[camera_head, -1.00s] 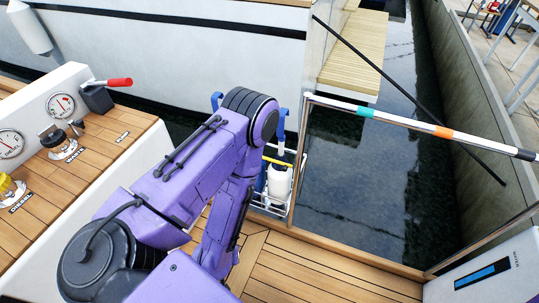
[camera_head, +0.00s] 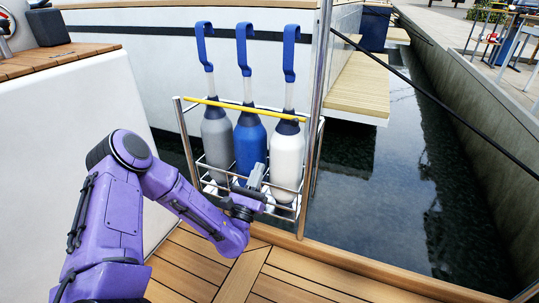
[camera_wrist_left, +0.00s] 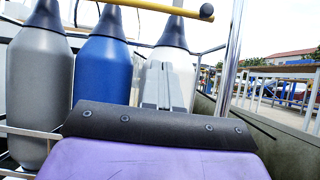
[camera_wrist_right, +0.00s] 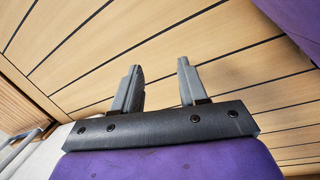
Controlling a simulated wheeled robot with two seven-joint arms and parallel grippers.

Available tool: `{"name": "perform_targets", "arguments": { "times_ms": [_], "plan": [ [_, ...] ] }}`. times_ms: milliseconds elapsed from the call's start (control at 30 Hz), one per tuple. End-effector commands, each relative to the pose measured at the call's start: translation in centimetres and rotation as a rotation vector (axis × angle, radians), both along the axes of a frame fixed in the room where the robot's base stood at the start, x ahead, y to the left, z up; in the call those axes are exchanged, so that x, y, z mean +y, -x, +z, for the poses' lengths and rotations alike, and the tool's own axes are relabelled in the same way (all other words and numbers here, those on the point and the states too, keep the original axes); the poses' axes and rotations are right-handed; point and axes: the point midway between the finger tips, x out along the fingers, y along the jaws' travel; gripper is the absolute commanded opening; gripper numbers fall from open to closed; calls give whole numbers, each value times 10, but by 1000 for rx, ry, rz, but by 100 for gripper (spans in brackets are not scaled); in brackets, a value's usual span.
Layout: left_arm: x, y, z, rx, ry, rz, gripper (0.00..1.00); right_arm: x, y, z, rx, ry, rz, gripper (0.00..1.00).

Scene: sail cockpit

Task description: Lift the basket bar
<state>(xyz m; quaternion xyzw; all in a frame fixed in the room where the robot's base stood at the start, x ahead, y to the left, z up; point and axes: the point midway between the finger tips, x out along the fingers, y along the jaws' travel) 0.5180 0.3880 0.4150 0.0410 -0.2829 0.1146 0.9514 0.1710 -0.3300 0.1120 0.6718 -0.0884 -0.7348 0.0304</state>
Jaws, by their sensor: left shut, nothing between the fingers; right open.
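My right gripper (camera_wrist_right: 158,75) is open and empty over planking, outside the head view.
Metal posts (camera_head: 318,110) stand beside the basket, and a dark line (camera_head: 430,105) slants across the right. Water (camera_head: 390,200) lies beyond the deck edge. A white cockpit side (camera_head: 80,130) stands at left. The wooden deck (camera_head: 270,280) in front is clear.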

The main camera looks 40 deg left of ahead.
Motion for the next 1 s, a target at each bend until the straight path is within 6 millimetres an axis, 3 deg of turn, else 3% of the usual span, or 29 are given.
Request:
{"name": "perform_targets", "arguments": {
  "times_ms": [433, 900, 1000],
  "plan": [
    [2, -6, 7, -15, 11, -8, 0, 2, 0, 0, 1, 0, 3, 43],
    [21, -84, 59, -16, 10, -7, 0, -11, -16, -17, -84, 41, 17, 43],
    [21, -85, 78, -16, 12, -8, 0, -14, -19, -19, -104, 50, 21, 43]
  ]
}}
